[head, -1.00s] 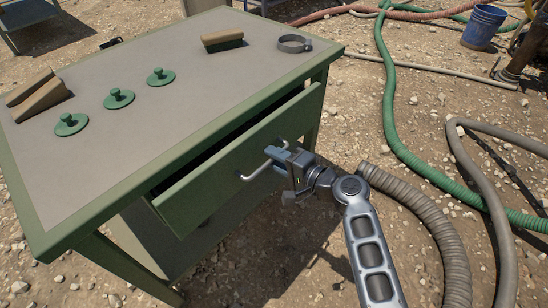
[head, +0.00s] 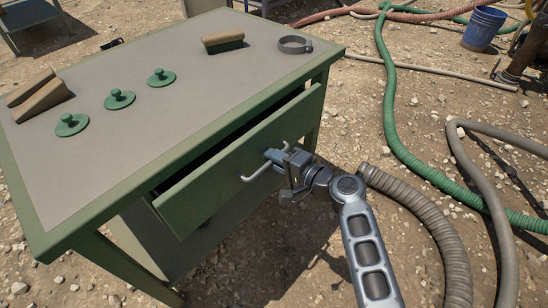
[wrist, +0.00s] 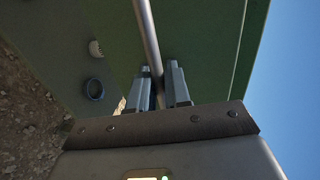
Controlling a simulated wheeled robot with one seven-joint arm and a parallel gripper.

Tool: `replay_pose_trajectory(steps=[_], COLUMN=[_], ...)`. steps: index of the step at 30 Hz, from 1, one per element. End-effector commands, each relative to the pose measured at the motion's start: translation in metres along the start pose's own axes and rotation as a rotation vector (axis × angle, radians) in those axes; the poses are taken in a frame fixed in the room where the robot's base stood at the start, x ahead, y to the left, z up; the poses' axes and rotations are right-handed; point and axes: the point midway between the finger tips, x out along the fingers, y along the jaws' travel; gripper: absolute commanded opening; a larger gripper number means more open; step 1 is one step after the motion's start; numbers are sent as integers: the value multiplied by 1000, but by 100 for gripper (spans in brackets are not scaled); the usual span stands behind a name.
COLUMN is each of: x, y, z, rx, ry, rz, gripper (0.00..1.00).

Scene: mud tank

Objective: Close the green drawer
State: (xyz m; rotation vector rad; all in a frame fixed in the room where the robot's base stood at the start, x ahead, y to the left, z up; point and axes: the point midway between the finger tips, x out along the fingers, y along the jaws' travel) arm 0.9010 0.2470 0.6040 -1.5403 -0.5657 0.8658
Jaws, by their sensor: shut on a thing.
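The green drawer (head: 215,186) stands partly pulled out of the green table, with a dark gap between its front and the table's edge. Its front carries a pale metal bar handle (head: 253,172). My gripper (head: 273,158) is shut on the handle toward its right end. In the wrist view, the handle (wrist: 147,30) runs down between the two fingers of my gripper (wrist: 159,76), and the drawer front (wrist: 205,40) fills the space behind them. The inside of the drawer is mostly hidden.
The table top (head: 180,140) holds a brush (head: 223,42), a metal ring (head: 295,44), several green knobbed discs (head: 119,98) and brown wedges (head: 40,97). A ribbed grey-brown hose (head: 430,220) and a green hose (head: 400,140) lie on the stony ground at right.

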Motion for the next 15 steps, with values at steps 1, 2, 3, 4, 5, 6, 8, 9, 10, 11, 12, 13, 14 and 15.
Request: replay_pose_trajectory(steps=[1,2,3,4,5,6,8,9,10,11,12,13,14,15], x=[0,0,0,0,0,2,7,12,17,22,28,33,36,40], y=[0,1,1,1,1,1,1,0,0,-1,-2,-3,-4,-5], z=[0,0,0,0,0,0,0,0,0,-1,0,0,0,0], rx=[0,0,0,0,0,0,0,0,-1,-1,-1,-1,-1,-1], ry=[0,0,0,0,0,0,-1,-1,0,0,0,0,-1,0], rz=[1,1,1,1,1,0,0,-1,-1,-1,-1,-1,-1,0], gripper=[0,0,0,0,0,0,0,0,0,0,0,0,0,0])
